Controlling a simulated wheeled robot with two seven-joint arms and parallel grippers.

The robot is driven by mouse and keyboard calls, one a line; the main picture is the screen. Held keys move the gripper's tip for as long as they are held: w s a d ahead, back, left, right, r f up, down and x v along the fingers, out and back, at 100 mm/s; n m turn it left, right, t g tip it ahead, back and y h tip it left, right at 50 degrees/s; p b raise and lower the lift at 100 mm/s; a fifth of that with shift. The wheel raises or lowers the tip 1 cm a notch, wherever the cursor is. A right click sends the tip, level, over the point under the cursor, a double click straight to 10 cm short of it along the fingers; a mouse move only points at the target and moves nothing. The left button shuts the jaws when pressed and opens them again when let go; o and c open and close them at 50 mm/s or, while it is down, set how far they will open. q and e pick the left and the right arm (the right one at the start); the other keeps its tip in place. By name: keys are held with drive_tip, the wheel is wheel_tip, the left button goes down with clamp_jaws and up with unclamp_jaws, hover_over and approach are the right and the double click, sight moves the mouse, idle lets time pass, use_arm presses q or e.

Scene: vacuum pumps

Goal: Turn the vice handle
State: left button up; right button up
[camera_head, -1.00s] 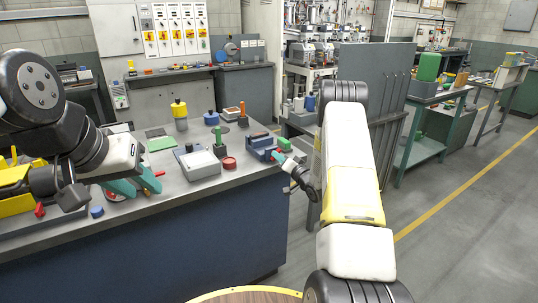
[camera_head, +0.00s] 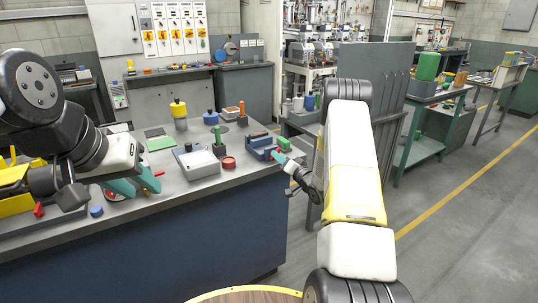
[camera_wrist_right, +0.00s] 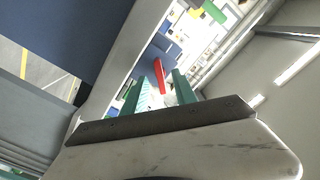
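The blue vice (camera_head: 260,147) stands near the right end of the bench top in the head view. Its red handle (camera_wrist_right: 158,75) shows in the right wrist view as a red bar between the two teal fingers. My right gripper (camera_wrist_right: 160,74) is open, with a gap on both sides of the bar. In the head view this gripper (camera_head: 280,157) is at the vice's front right side, and its fingers partly hide the handle. Whether a finger touches the handle is not clear. My left gripper (camera_head: 146,188) is open and empty over the left part of the bench.
The bench (camera_head: 190,220) has a dark blue front. A grey box (camera_head: 199,164), a red round part (camera_head: 229,163) and a green-handled part (camera_head: 217,140) stand left of the vice. A grey panel (camera_head: 375,85) stands behind my right arm. The floor at right is clear.

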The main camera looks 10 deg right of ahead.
drive_tip(key=shift+s+d, duration=0.1)
drive_tip(key=shift+s, duration=0.15)
drive_tip(key=shift+s, duration=0.1)
drive_tip(key=v, duration=0.6)
idle(0.4)
drive_tip(key=shift+c, duration=0.2)
drive_tip(key=shift+s, duration=0.15)
idle(0.6)
